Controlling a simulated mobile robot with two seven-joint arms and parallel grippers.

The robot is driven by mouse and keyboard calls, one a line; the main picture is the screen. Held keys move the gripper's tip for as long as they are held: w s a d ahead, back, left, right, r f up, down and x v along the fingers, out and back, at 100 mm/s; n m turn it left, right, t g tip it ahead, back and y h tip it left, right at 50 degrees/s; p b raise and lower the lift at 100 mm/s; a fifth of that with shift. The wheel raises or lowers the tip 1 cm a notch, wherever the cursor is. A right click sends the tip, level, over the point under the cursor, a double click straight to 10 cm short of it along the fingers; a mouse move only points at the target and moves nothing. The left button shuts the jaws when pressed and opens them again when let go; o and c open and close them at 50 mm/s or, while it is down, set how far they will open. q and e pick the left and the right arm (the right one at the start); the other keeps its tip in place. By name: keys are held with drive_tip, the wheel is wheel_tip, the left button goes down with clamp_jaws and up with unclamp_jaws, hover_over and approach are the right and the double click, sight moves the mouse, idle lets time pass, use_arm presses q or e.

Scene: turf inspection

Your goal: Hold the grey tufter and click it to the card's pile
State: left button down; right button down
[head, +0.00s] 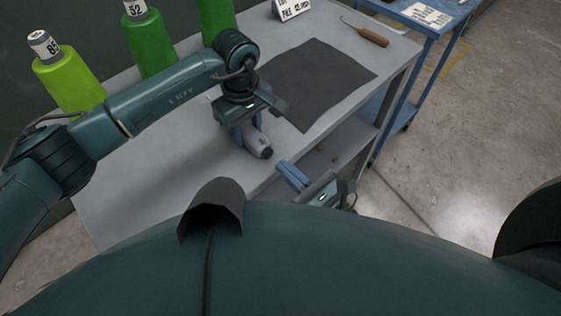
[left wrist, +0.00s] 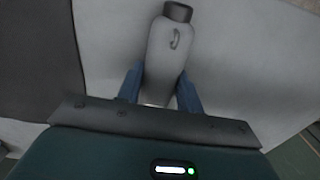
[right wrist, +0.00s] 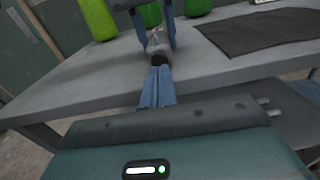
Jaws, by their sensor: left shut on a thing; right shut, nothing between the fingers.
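The grey tufter (head: 256,143) is a pale grey body with a dark nose. My left gripper (head: 244,126) is shut on it and holds it over the near part of the table. In the left wrist view the tufter (left wrist: 167,50) sits between the blue fingers, its dark end pointing away. My right gripper (right wrist: 158,88) is shut and empty, by the table's front edge, just below the tufter (right wrist: 158,48) in the right wrist view. A card with a pile to click it to cannot be made out; a white card (head: 291,8) with print stands at the back.
A dark grey mat (head: 318,80) lies on the grey table (head: 150,200). Green cones of yarn (head: 68,80) stand along the back. A wooden-handled hook tool (head: 372,37) lies at the far right. A blue cart (head: 440,25) stands beyond.

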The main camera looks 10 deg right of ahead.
sight(270, 155)
drive_tip(key=shift+x, duration=1.15)
drive_tip(key=shift+x, duration=1.05)
drive_tip(key=v, duration=1.4)
drive_tip(key=shift+s+d+f, duration=0.1)
idle(1.0)
